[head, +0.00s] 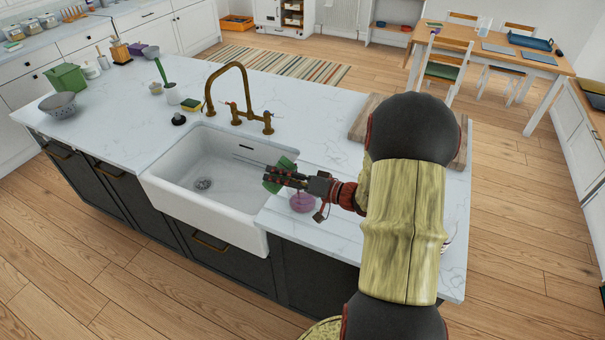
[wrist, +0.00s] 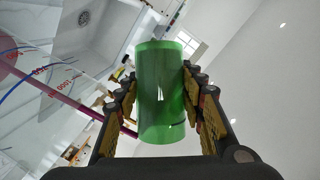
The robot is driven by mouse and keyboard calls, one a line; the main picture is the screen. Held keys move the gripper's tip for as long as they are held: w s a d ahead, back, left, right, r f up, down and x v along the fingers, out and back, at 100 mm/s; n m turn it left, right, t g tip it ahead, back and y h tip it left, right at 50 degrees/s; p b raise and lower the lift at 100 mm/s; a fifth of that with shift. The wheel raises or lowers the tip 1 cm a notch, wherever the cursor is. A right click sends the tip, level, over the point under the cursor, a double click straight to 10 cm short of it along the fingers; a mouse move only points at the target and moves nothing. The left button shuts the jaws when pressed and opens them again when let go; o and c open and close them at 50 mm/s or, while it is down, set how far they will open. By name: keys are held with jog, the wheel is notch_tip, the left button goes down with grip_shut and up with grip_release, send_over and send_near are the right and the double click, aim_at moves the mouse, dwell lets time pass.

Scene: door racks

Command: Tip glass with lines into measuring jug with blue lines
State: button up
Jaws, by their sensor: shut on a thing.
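My gripper (head: 271,176) is shut on a green glass (wrist: 160,92) above the worktop at the sink's right edge. The green glass also shows at the fingertips in the head view (head: 283,166), where it looks tilted. Its lines are hard to make out. The clear measuring jug (wrist: 38,72), with red numbers, blue lines and a purplish band, shows at the left of the wrist view, beside and apart from the glass. In the head view a pink-purple round shape (head: 302,203), apparently the jug, stands below my gripper, its top partly hidden by it.
The white sink (head: 195,165) lies just left of my gripper, with a brass tap (head: 240,100) behind it. A wooden board (head: 362,122) lies behind my arm.

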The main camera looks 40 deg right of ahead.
jog(key=shift+f+m+t+p, duration=0.25)
jog(key=shift+m+p, duration=0.45)
jog(key=shift+p, duration=0.4)
dwell(0.4)
jog(key=shift+r+m+t+y+p, duration=0.45)
jog(key=shift+m+p, duration=0.35)
jog(key=shift+p, duration=0.6)
jog(key=shift+d+r+m+b, duration=0.35)
jog(key=shift+d+r+m, duration=0.15)
jog(key=shift+d+m, duration=0.35)
dwell(0.9)
jog(key=shift+d+f+m+t+b, duration=0.2)
jog(key=shift+f+m+t+b, duration=0.1)
jog(key=shift+m+t+b, duration=0.45)
dwell(0.7)
jog(key=shift+r, duration=0.1)
